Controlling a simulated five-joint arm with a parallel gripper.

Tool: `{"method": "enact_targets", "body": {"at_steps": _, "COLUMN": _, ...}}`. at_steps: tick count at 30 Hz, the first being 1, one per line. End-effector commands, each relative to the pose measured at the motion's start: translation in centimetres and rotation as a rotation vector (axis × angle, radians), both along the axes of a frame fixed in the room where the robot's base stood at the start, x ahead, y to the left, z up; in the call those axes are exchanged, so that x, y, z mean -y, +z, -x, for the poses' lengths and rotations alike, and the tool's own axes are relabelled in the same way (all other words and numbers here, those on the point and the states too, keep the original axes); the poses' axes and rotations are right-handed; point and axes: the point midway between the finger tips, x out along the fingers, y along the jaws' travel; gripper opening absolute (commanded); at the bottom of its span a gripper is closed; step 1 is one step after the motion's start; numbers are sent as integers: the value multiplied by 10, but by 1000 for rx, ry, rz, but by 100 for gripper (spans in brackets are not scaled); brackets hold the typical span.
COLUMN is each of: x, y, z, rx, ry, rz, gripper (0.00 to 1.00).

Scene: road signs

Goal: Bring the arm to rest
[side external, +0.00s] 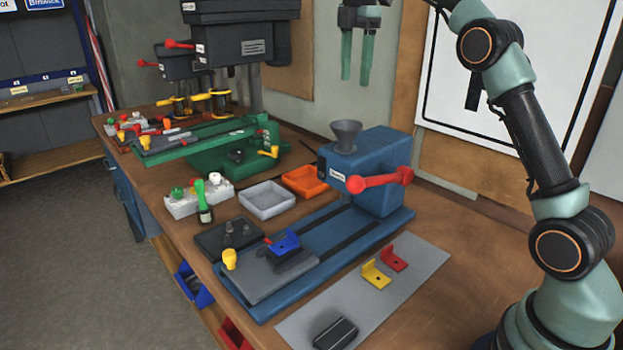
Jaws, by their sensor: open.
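My gripper (357,68) hangs at the top of the side external view, its two green fingers pointing down. The fingers are apart with nothing between them. It is high above the bench, in front of the pale wall and above the blue machine (375,155). The gripper touches nothing that I can see. The upper part of the wrist is cut off by the frame's top edge.
Below, a grey mat (415,278) holds a yellow bracket (374,275), a red bracket (394,259) and a dark block (335,333). The blue machine has a red handle (380,180) and a grey funnel (346,136). A grey tray (267,199) and an orange tray (304,181) sit behind.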

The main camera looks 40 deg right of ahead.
Motion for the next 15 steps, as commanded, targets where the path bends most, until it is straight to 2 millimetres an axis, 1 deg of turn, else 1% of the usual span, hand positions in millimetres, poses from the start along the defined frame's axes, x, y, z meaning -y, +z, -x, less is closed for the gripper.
{"method": "enact_targets", "body": {"at_steps": 3, "x": -12, "y": 8, "z": 10, "rx": 43, "ry": -127, "rz": 1, "gripper": 55}}
{"method": "enact_targets", "body": {"at_steps": 7, "x": -25, "y": 11, "z": 24, "rx": 97, "ry": -287, "rz": -7, "gripper": 55}}
{"method": "enact_targets", "body": {"at_steps": 11, "x": -38, "y": 9, "z": 42, "rx": 150, "ry": -447, "rz": -26, "gripper": 55}}
{"method": "enact_targets", "body": {"at_steps": 15, "x": -51, "y": 0, "z": 64, "rx": 205, "ry": -619, "rz": -59, "gripper": 55}}
